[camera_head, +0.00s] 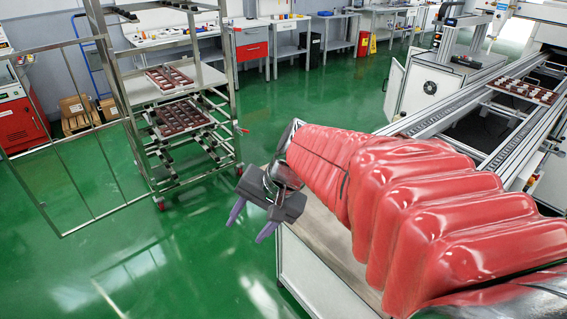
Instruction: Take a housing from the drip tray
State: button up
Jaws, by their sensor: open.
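My gripper (248,228) is open and empty, with two purple fingers pointing down over the green floor, left of a white cabinet's top. I cannot tell which object is the drip tray. A brown-red tray with rows of pockets (170,78) lies on the upper shelf of a metal rack, and a similar tray (181,117) lies on a level below. Another brown tray (523,91) with several small pale parts sits on the conveyor at the right. All these trays are well apart from my gripper. Single housings are too small to tell. My red-covered arm hides part of the conveyor and cabinet.
The metal rack (228,112) stands at the back left on wheels, its framed door (99,140) swung open to the left. The conveyor (447,115) runs along the right. A white cabinet (307,272) stands under my arm. The green floor (190,265) is clear in front of the rack.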

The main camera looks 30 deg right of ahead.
jog(key=w+d+f+m+t+y, duration=0.1)
jog(key=w+d+f+m+t, duration=0.15)
jog(key=d+m, duration=0.35)
jog(key=w+d+f+m+t, duration=0.1)
jog(key=w+d+f+m, duration=0.25)
jog(key=d, duration=0.55)
jog(key=w+d+f+m+t+y, duration=0.1)
jog(key=w+d+f+m+t, duration=0.1)
jog(key=w+d+m, duration=0.4)
jog(key=s+d+f+m+t+h, duration=0.1)
jog(key=s+d+f+m, duration=0.1)
jog(key=d, duration=0.6)
jog(key=s+d+f+m+t+h, duration=0.1)
jog(key=s+d+f+m+h, duration=0.1)
jog(key=d+f+m, duration=0.3)
jog(key=s+d+f+m+t+h, duration=0.2)
jog(key=s+d+f+m, duration=0.1)
jog(key=d, duration=0.9)
jog(key=shift+s+f+m, duration=0.2)
jog(key=shift+s+f, duration=0.05)
jog(key=shift+f, duration=0.25)
jog(key=shift+s+f+m, duration=0.15)
jog(key=shift+s+f, duration=0.1)
jog(key=shift+f, duration=0.25)
jog(key=shift+x, duration=4.3)
